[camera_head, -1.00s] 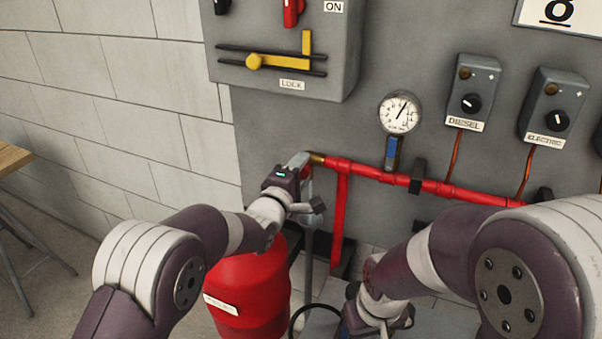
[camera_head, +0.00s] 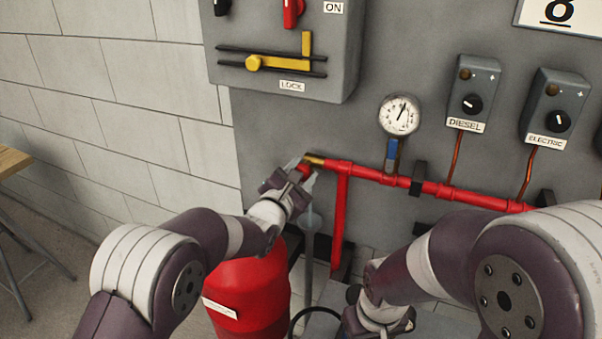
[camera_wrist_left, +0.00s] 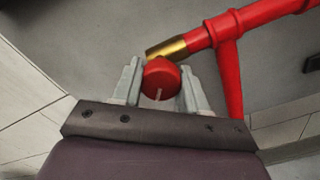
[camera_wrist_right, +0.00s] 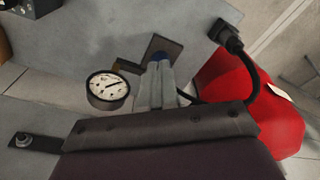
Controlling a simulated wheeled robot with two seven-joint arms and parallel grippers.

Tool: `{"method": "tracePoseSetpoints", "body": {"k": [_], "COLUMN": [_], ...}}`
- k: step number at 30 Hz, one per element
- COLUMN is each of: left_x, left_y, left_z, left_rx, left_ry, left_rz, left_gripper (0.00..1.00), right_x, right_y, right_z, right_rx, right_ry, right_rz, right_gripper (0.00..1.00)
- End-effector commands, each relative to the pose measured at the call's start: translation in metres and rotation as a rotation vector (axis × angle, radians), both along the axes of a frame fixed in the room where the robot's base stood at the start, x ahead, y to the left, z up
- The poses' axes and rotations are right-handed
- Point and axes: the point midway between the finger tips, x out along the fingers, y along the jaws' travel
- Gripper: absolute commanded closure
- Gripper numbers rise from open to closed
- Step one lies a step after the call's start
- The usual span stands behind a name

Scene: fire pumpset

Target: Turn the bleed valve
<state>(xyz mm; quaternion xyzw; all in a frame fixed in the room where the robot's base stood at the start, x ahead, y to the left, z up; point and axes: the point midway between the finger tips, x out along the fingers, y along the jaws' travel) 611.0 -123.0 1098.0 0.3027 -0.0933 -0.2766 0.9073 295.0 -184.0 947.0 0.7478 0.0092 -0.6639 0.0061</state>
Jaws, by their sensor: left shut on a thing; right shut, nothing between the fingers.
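The bleed valve's round red knob (camera_wrist_left: 162,78) sits at the end of a brass fitting (camera_wrist_left: 166,50) on the red pipe. A white mark shows on the knob's face in the left wrist view. My left gripper (camera_head: 306,173) is shut on the knob, with one finger on each side of it. In the head view the gripper partly hides the knob, and the brass fitting (camera_head: 315,160) shows just beyond. My right gripper (camera_wrist_right: 162,80) is shut and empty, low in front of the panel. Its fingertips are out of clear sight in the head view.
The red pipe (camera_head: 400,181) runs right along the grey panel, below a pressure gauge (camera_head: 400,114). A red tank (camera_head: 255,285) stands below my left gripper. The right wrist view shows a gauge (camera_wrist_right: 108,90) beside the right fingers and a black cable (camera_wrist_right: 242,90).

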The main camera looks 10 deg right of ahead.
Motion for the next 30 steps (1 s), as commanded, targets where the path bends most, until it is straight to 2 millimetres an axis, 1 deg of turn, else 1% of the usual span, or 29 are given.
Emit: {"method": "tracePoseSetpoints", "body": {"k": [10,26,27,29,30], "left_x": [-0.0002,-0.0005,-0.0005,-0.0005,-0.0004], "left_y": [0.0001,0.0,0.0,-0.0001,-0.0001], "left_z": [-0.0019,-0.0036,-0.0037,-0.0035,-0.0032], "left_rx": [-0.109,-0.128,-0.128,-0.127,-0.128], "left_ry": [0.077,0.094,0.094,0.094,0.093], "left_rz": [0.001,0.001,0.001,0.001,0.0], "left_gripper": [0.88,0.88,0.54,0.35,0.34], "right_x": [0.0,0.0,0.0,0.0,0.0], "right_y": [0.0,0.0,0.0,0.0,0.0], "right_z": [0.0,0.0,0.0,-0.0001,-0.0001], "right_rx": [0.0,0.0,0.0,0.0,0.0], "right_ry": [0.0,0.0,0.0,0.0,0.0], "right_rz": [0.0,0.0,0.0,0.0,0.0], "right_gripper": [1.0,1.0,1.0,1.0,1.0]}}
